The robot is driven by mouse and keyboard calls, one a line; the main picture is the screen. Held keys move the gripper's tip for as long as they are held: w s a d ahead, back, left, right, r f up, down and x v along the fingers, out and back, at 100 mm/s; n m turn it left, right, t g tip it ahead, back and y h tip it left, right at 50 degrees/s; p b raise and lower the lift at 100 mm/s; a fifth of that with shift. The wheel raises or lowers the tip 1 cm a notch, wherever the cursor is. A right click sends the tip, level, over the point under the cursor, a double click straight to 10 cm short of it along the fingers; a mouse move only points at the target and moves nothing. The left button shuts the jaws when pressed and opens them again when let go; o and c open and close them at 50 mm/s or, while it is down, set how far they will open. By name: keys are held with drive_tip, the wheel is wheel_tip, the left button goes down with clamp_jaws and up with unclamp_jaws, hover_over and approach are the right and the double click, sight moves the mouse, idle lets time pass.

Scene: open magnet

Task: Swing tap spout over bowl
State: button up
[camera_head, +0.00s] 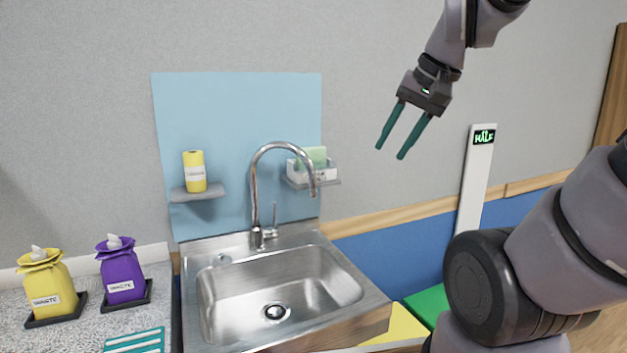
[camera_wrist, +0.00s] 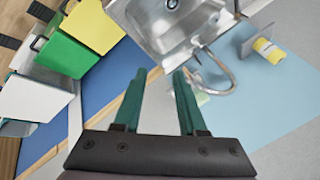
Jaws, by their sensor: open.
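The tap is a tall chrome gooseneck spout (camera_head: 284,146) rising from the back rim of a steel sink (camera_head: 225,290). Its arch curves to the right and its tip points down near the right shelf. The sink basin, with a round drain, is the only bowl in view. My gripper (camera_head: 391,149) is open and empty, up in the air to the right of the spout and apart from it. In the wrist view my gripper (camera_wrist: 159,72) has its teal fingers spread, with the spout (camera_wrist: 229,75) beyond the right finger.
Yellow (camera_head: 45,285) and purple (camera_head: 120,270) bags stand on the left counter. A white post (camera_head: 476,180) stands right.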

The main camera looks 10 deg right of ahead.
drive_tip(key=w+a+f+m+g+y, duration=0.3)
drive_tip(key=w+f+g, duration=0.1)
drive_tip(key=f, duration=0.1)
drive_tip(key=m+t+y, duration=0.4)
drive_tip(key=m+y, duration=0.8)
drive_tip(key=m, duration=0.1)
approach(313, 184)
drive_tip(key=x, duration=0.6)
drive_tip(key=w+x, duration=0.1)
drive_tip(key=x, duration=0.3)
drive_tip(key=shift+w+d+r, duration=0.1)
drive_tip(key=shift+r, duration=0.15)
drive_tip(key=shift+g, duration=0.3)
clamp_jaws()
